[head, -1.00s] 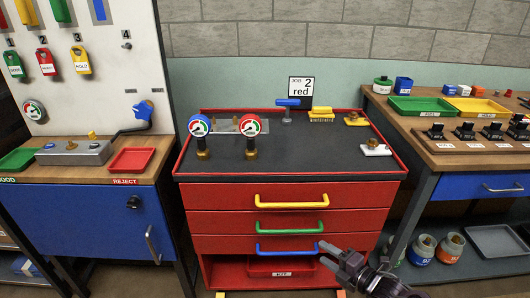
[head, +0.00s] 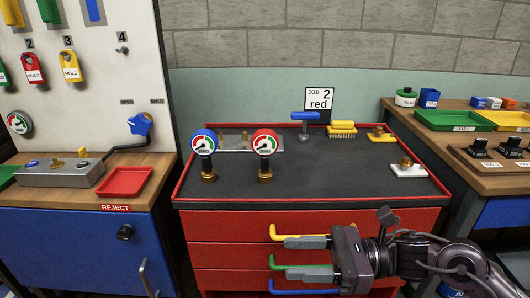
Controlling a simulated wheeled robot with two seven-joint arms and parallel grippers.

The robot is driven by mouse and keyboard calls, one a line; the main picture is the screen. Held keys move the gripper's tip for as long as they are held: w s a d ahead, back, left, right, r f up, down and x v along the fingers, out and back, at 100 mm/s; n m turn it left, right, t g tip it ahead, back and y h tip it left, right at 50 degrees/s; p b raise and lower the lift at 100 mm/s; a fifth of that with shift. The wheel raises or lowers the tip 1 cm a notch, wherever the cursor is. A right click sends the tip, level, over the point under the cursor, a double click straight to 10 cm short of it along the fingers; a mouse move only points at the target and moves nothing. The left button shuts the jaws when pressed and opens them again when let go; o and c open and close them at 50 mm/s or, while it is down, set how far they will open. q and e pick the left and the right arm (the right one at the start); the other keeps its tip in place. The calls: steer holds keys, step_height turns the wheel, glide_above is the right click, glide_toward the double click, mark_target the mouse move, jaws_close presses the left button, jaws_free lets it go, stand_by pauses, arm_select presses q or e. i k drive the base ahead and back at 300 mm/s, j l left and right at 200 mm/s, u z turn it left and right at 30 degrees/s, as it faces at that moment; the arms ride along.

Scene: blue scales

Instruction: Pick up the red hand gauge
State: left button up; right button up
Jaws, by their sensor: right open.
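The red hand gauge (head: 265,143) stands upright on a brass fitting on the dark top of the red tool cabinet (head: 310,223). Its round white dial faces me. A blue hand gauge (head: 204,143) of the same kind stands just left of it. My right gripper (head: 304,257) is open and empty, in front of the cabinet's drawers, below and to the right of the red gauge. Its two fingers point left, one above the other, and partly cover the drawer handles. My left gripper is out of view.
Behind the gauges lies a metal plate (head: 236,142). A blue-handled tool (head: 304,122), a yellow brush (head: 342,129) and a sign reading "JOB 2 red" (head: 319,101) are at the back. The cabinet top's front middle is clear.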

mark_target(264, 141)
steer(key=i, duration=1.05)
